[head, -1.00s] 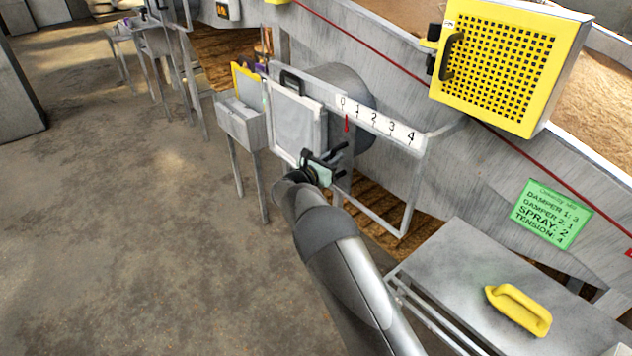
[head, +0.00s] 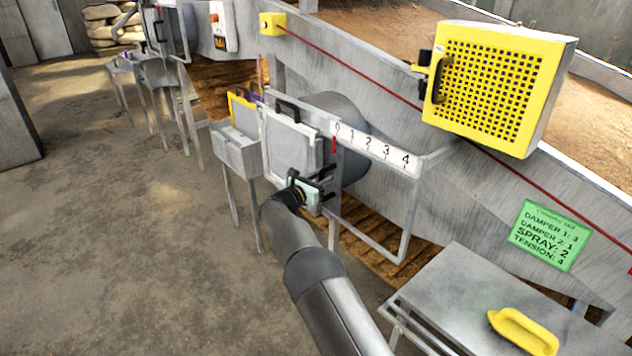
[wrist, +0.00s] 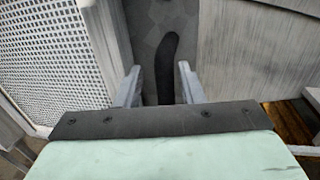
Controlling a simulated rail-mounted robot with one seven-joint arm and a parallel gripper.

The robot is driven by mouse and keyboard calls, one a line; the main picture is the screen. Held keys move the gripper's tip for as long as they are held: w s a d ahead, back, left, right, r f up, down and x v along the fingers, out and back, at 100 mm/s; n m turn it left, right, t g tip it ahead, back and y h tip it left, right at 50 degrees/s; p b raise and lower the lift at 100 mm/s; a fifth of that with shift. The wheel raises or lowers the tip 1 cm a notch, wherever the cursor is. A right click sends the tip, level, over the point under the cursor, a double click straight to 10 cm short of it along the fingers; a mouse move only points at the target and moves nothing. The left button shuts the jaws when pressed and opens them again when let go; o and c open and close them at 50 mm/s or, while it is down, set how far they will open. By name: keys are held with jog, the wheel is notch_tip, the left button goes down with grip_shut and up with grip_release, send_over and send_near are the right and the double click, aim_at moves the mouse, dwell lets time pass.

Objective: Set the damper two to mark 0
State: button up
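The damper is a pale framed plate (head: 291,150) with a black handle on top, beside a white scale (head: 376,149) marked 0 to 4. A red pointer (head: 334,145) hangs below the scale at about the 0 mark. My gripper (head: 325,186) is in front of the frame, at the plate's right edge and below the pointer. In the wrist view my gripper (wrist: 160,88) is open, its two fingers apart. A dark curved handle (wrist: 166,62) stands between and beyond them, nearer the right finger, with no clear contact on both sides.
A yellow mesh guard (head: 492,85) is at the upper right. A green card (head: 550,235) lists settings, with damper 2 at 1. A metal table (head: 460,290) bearing a yellow handle (head: 524,331) stands at the lower right. Floor at the left is open.

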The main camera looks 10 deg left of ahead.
jog(key=v, duration=1.7)
jog(key=shift+s+p, duration=0.2)
jog(key=shift+p, duration=0.25)
jog(key=shift+r, duration=0.1)
jog(key=s+d+r+m+g+h+p, duration=0.1)
jog(key=s+d+r+m+g+p, duration=0.2)
jog(key=d, duration=0.6)
jog(key=d+r+m+g+p, duration=0.1)
jog(key=d+r+m+g, duration=0.35)
jog(key=d, duration=0.45)
jog(key=s+d+r+m+g+h+p, duration=0.1)
jog(key=s+d+r+m+g+p, duration=0.2)
jog(key=d, duration=0.6)
jog(key=s+d+r+m+g+y+p, duration=0.2)
jog(key=s+d+r+m+g+y, duration=0.15)
jog(key=s+d+m, duration=0.4)
jog(key=s+d+r+m+g+y+p, duration=0.25)
jog(key=s+d+r+m, duration=0.2)
jog(key=s, duration=0.55)
jog(key=s+r+m+y+p, duration=0.1)
jog(key=s+m+y+p, duration=0.3)
jog(key=s+m, duration=0.4)
jog(key=s, duration=0.6)
jog(key=shift+s+d+t, duration=0.3)
jog(key=shift+t, duration=0.05)
jog(key=shift+o, duration=0.2)
jog(key=shift+d, duration=0.15)
